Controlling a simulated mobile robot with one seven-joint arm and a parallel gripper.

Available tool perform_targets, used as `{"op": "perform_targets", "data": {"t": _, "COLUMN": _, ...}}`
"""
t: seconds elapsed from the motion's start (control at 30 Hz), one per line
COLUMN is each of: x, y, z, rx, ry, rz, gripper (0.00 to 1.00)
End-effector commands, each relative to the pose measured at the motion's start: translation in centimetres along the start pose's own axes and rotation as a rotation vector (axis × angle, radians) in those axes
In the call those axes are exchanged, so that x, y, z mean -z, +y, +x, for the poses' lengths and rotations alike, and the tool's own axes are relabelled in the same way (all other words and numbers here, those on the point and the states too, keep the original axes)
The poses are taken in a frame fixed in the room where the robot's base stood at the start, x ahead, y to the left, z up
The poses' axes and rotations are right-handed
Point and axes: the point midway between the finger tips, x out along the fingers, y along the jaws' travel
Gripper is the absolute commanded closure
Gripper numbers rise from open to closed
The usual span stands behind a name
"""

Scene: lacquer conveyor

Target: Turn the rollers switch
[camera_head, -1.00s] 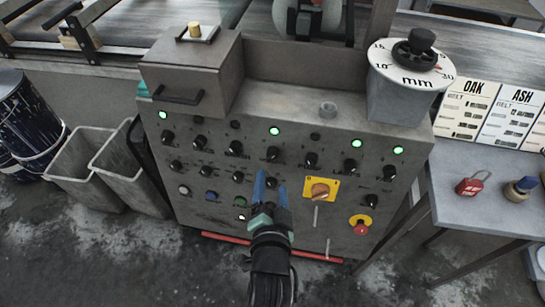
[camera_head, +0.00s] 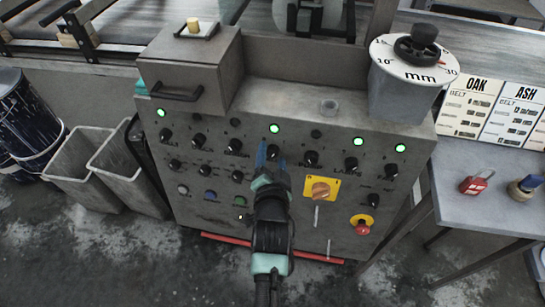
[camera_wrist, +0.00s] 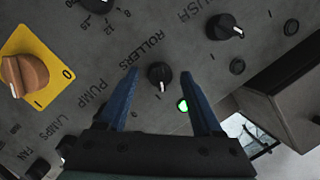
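The rollers switch (camera_wrist: 159,75) is a black rotary knob with a white pointer line, beside the printed word ROLLERS in the wrist view. A lit green lamp (camera_wrist: 183,105) is close by it. In the head view the switch (camera_head: 274,154) is partly hidden behind my fingertips, below a lit green lamp (camera_head: 274,128). My gripper (camera_wrist: 160,70) is open, its two blue fingers apart, with the knob showing between them. Contact with the knob cannot be told. My gripper is also at the panel's middle in the head view (camera_head: 269,151).
Several similar black knobs share the grey panel (camera_head: 215,215). A yellow plate with an orange switch (camera_head: 320,189) is to the right, above a red emergency button (camera_head: 362,228). A box with a handle (camera_head: 178,95) juts out at upper left. A table (camera_head: 480,215) stands at right.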

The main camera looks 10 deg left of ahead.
Motion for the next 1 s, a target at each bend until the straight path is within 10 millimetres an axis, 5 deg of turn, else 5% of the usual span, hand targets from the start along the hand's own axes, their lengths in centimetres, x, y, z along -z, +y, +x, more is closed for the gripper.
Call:
{"op": "perform_targets", "data": {"t": 0.03, "x": 0.00, "y": 0.01, "z": -0.01, "rx": 0.000, "ry": 0.000, "rz": 0.000, "gripper": 0.43}}
{"op": "perform_targets", "data": {"t": 0.37, "x": 0.01, "y": 0.02, "z": -0.03, "rx": 0.000, "ry": 0.000, "rz": 0.000, "gripper": 1.00}}
{"op": "perform_targets", "data": {"t": 1.0, "x": 0.19, "y": -0.26, "z": -0.09, "rx": -0.037, "ry": -0.010, "rz": -0.181, "gripper": 1.00}}
